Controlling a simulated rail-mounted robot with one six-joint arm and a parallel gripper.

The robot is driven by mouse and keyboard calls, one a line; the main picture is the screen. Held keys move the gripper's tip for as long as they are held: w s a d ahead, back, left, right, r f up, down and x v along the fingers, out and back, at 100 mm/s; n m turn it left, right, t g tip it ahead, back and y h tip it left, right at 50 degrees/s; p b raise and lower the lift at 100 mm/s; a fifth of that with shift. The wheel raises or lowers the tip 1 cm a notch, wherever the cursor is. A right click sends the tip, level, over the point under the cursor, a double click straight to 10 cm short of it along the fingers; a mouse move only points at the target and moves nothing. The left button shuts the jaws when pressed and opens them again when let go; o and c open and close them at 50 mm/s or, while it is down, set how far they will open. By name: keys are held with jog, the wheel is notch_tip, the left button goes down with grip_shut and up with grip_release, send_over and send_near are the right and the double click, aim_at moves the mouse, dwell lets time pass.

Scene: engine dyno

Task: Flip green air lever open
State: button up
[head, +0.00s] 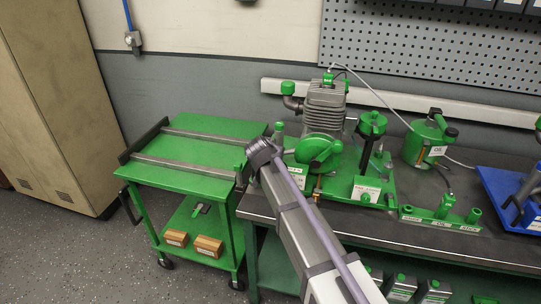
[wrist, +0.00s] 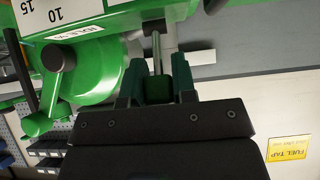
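In the wrist view a dark green block-shaped handle (wrist: 158,90) on a thin silver rod (wrist: 156,50) looks like the green air lever. My gripper (wrist: 157,72) has its two fingers on either side of this handle, and the handle appears to fill the gap between them. The rod runs up beyond the fingertips. In the head view my wrist is at the left end of the green engine stand (head: 383,186), beside the engine (head: 323,105). My arm hides the lever and the fingers there.
In the wrist view a green lever with a round knob (wrist: 38,124) is at the left, near a numbered scale (wrist: 60,14). A yellow "FUEL TAP" label (wrist: 287,149) is at the right. In the head view a green trolley (head: 195,150) stands left of the bench (head: 430,234). An oil can (head: 422,145) is right.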

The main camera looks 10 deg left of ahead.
jog(key=o, duration=0.5)
jog(key=p+v, duration=0.6)
jog(key=v, duration=0.4)
jog(key=shift+s+r+p, duration=0.25)
jog(key=shift+r+p, duration=0.05)
jog(key=shift+p, duration=0.1)
